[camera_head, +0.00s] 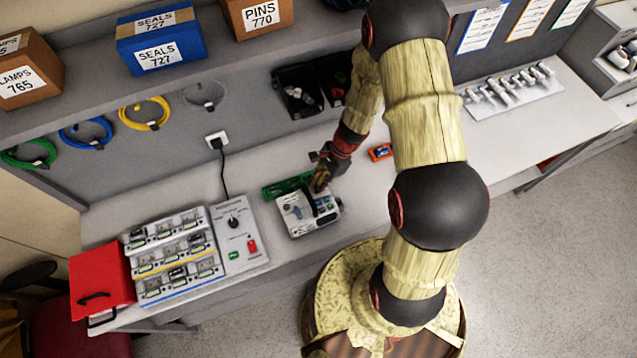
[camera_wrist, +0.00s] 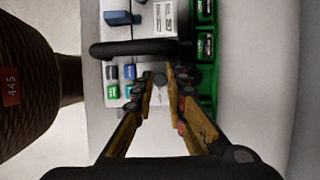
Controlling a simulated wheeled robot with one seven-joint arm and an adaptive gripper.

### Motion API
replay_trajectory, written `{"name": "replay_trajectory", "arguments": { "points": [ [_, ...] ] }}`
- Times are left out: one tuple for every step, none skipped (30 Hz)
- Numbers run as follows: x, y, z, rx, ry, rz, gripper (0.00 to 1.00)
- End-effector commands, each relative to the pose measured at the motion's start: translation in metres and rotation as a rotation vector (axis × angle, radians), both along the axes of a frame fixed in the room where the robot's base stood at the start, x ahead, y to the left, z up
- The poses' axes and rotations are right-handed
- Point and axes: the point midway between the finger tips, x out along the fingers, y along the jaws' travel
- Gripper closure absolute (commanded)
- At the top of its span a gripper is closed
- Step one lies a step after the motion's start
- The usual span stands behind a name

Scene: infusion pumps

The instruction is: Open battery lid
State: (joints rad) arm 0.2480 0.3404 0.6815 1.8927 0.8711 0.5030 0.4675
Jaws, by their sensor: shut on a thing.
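The infusion pump (camera_head: 308,213) is a pale box with a black handle, on the bench in the head view. In the wrist view the pump (camera_wrist: 130,71) shows its black handle (camera_wrist: 145,48) and blue and green buttons. My gripper (camera_head: 320,187) is at the pump's back edge. In the wrist view its fingertips (camera_wrist: 160,80) lie either side of a small grey round part (camera_wrist: 160,77), and it is shut on that part. I cannot tell whether this part belongs to the battery lid; the fingers hide some of it.
A green tray (camera_head: 284,186) with cells lies along the pump's back; it also shows in the wrist view (camera_wrist: 207,78). A control panel (camera_head: 238,236) and a rack of small units (camera_head: 174,257) stand left. An orange device (camera_head: 380,152) lies right, with bare bench around it.

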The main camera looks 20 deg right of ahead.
Motion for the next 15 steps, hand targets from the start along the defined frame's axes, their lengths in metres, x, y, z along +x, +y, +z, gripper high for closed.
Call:
{"name": "replay_trajectory", "arguments": {
  "points": [
    [0.001,-0.001,0.0,0.002,-0.002,-0.001,1.0],
    [0.001,-0.001,0.0,0.005,-0.002,-0.001,1.0],
    [0.001,-0.001,0.0,0.011,-0.002,-0.002,1.0],
    [0.001,-0.002,0.0,0.016,-0.002,-0.002,1.0],
    [0.002,-0.002,0.0,0.022,-0.003,-0.002,1.0],
    [0.002,-0.003,0.0,0.034,-0.002,-0.003,1.0],
    [0.002,-0.004,0.0,0.045,-0.002,-0.003,1.0],
    [0.002,-0.005,0.0,0.057,-0.002,-0.005,1.0],
    [0.002,-0.006,0.0,0.077,-0.001,-0.005,1.0],
    [0.002,-0.007,0.0,0.093,-0.001,-0.005,1.0],
    [0.002,-0.008,0.0,0.111,-0.001,-0.006,1.0],
    [0.002,-0.01,0.001,0.138,0.0,-0.006,1.0],
    [0.002,-0.011,0.001,0.16,0.001,-0.006,1.0],
    [0.002,-0.012,0.001,0.184,0.001,-0.006,1.0],
    [0.002,-0.014,0.001,0.217,0.003,-0.007,1.0]
  ]
}}
